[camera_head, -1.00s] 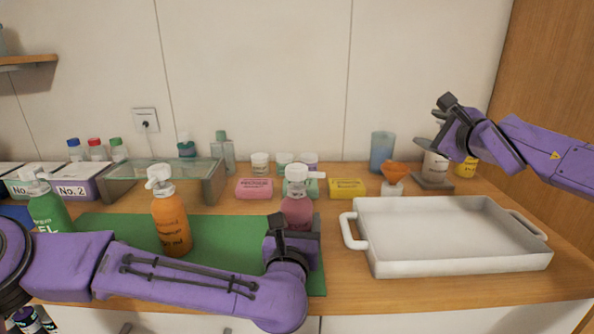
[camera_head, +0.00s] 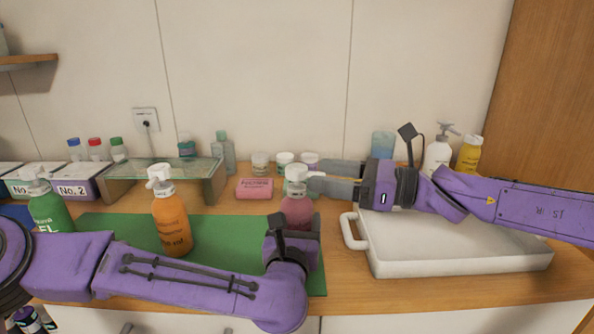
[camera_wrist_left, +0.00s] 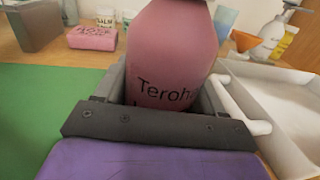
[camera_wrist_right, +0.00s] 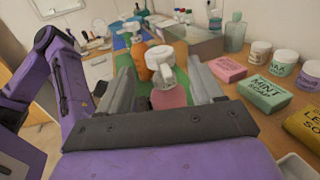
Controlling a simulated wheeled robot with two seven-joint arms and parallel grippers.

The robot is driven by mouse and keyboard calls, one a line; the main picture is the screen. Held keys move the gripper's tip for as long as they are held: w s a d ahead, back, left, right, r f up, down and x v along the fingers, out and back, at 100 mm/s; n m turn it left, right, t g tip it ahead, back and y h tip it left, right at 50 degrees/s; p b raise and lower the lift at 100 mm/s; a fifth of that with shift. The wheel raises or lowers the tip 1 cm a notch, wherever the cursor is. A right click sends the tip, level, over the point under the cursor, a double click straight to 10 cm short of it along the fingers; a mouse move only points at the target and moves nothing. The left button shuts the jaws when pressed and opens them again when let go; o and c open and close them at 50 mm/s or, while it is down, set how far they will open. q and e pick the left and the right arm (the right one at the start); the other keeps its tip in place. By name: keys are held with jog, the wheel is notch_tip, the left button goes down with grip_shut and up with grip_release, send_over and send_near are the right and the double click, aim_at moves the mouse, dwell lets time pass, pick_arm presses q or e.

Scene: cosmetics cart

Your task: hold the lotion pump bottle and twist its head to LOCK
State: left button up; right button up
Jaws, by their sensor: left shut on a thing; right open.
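The lotion pump bottle is the pink bottle (camera_head: 298,212) with a white pump head (camera_head: 296,175), upright at the right end of the green mat (camera_head: 120,228). Its spout points right in the head view. My left gripper (camera_wrist_left: 163,92) is shut around the pink body, seen close in the left wrist view. My right gripper (camera_head: 322,176) is open and level, just right of the pump head. In the right wrist view the white head (camera_wrist_right: 164,73) appears between the two open fingers; whether they touch it cannot be told.
An orange pump bottle (camera_head: 171,222) and a green bottle (camera_head: 49,210) stand left. A white tray (camera_head: 455,262) lies beneath my right arm. Behind are a pink soap box (camera_head: 254,188), small jars and a glass shelf (camera_head: 160,171). A white pump bottle (camera_head: 437,152) stands at back right.

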aim_at(299, 166)
jog(key=x, duration=0.6)
jog(key=c, duration=1)
jog(key=shift+o, duration=0.2)
jog(key=shift+w+n+g+y, duration=0.1)
jog(key=shift+n+g+y, duration=0.2)
jog(key=shift+n+g, duration=0.7)
jog(key=o, duration=1)
jog(key=shift+c, duration=0.2)
jog(key=shift+d, duration=0.15)
